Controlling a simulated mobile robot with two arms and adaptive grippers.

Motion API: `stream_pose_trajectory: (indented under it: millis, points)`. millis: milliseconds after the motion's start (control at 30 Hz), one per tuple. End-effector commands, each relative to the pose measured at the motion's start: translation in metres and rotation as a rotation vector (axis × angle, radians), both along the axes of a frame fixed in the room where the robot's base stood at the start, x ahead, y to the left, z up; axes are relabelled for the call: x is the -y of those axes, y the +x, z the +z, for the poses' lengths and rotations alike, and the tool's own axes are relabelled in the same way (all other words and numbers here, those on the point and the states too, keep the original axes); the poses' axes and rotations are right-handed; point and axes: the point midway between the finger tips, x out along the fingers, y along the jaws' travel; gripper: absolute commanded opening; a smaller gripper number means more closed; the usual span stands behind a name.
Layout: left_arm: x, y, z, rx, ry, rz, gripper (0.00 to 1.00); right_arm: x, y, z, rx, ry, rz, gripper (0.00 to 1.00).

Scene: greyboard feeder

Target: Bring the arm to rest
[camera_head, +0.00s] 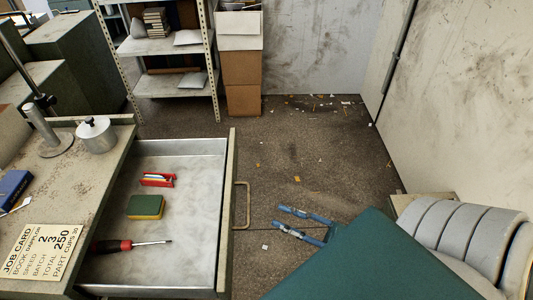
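My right gripper (278,217) is right of the open drawer, over the floor, clear of the drawer's handle (241,205). Its two blue fingers are spread apart with nothing between them. The back of this gripper is hidden by a dark green shape at the lower right. My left gripper is not in view.
The open drawer (190,215) juts out from the workbench (75,180) and holds a red item (157,180), a green and yellow sponge (146,207) and a screwdriver (125,245). A metal pot (96,137) and job card (42,250) are on the bench. The floor (310,160) beyond has only scraps.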

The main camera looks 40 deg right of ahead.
Motion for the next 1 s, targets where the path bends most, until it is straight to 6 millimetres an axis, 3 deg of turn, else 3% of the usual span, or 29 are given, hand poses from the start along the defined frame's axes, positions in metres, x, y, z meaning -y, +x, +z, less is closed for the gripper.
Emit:
stream_pose_trajectory:
  millis: [200, 800, 900, 967, 1000]
  points:
    - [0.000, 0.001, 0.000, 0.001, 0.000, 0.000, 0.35, 0.008, -0.014, -0.003, 0.000, 0.000, 0.000, 0.34]
    - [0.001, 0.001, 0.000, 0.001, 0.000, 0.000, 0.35, 0.009, -0.014, -0.005, -0.007, 0.003, -0.005, 0.34]
    - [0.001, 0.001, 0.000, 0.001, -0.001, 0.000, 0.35, 0.015, -0.009, -0.025, -0.070, 0.027, -0.042, 0.34]
    - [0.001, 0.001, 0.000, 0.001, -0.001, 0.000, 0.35, 0.022, -0.005, -0.050, -0.150, 0.057, -0.089, 0.34]
    - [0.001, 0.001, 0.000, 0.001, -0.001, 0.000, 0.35, 0.027, -0.003, -0.073, -0.220, 0.087, -0.130, 0.34]
